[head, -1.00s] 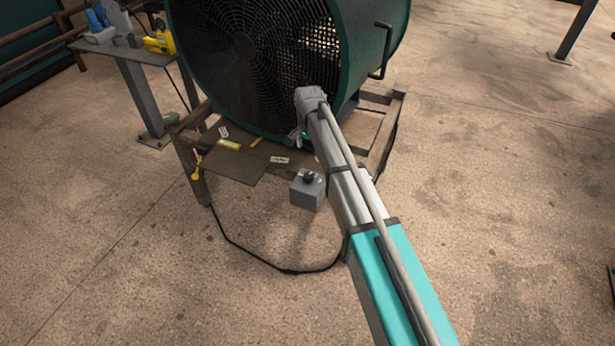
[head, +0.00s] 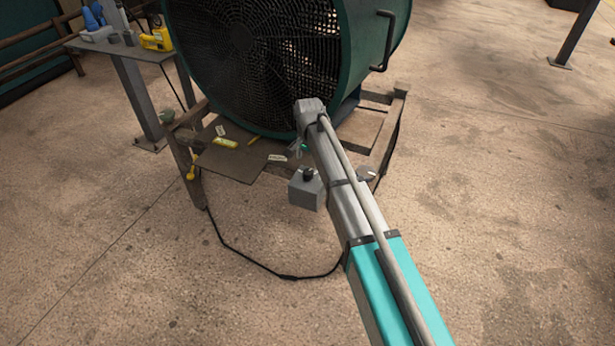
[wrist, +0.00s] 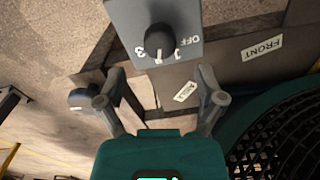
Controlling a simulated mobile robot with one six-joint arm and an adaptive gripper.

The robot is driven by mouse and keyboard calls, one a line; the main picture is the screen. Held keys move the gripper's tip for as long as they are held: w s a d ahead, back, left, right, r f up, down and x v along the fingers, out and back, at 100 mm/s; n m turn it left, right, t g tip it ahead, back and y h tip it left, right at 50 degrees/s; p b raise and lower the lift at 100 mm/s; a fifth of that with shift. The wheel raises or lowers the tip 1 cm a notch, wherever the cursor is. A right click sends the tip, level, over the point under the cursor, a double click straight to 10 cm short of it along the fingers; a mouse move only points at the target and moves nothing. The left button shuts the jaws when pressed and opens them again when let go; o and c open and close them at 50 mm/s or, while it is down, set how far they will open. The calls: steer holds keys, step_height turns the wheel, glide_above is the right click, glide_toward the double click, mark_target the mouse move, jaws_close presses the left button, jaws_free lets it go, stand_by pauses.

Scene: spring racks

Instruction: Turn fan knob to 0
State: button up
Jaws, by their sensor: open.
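The fan knob (wrist: 159,40) is a round black knob on a grey control box (wrist: 188,20), with white markings including OFF, 1 and 3 around it. I cannot tell for sure which marking it points to. In the head view, the knob (head: 309,174) sits on top of the small grey box (head: 305,193) at the front edge of the fan's stand. My gripper (wrist: 160,72) is open and empty in the wrist view, its two fingers spread either side, with the knob ahead between their lines and apart from them. In the head view my arm mostly hides the gripper.
A large green drum fan (head: 362,60) stands on a low wooden stand (head: 232,165) behind the box. Labels and a yellow item (head: 226,143) lie on it. A black cable (head: 250,264) loops over the floor. A side table (head: 120,48) holds tools at the left.

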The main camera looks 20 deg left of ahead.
mark_target(308, 171)
steer(key=shift+f+b, duration=2.5)
steer(key=shift+f, duration=0.3)
steer(key=c, duration=1.2)
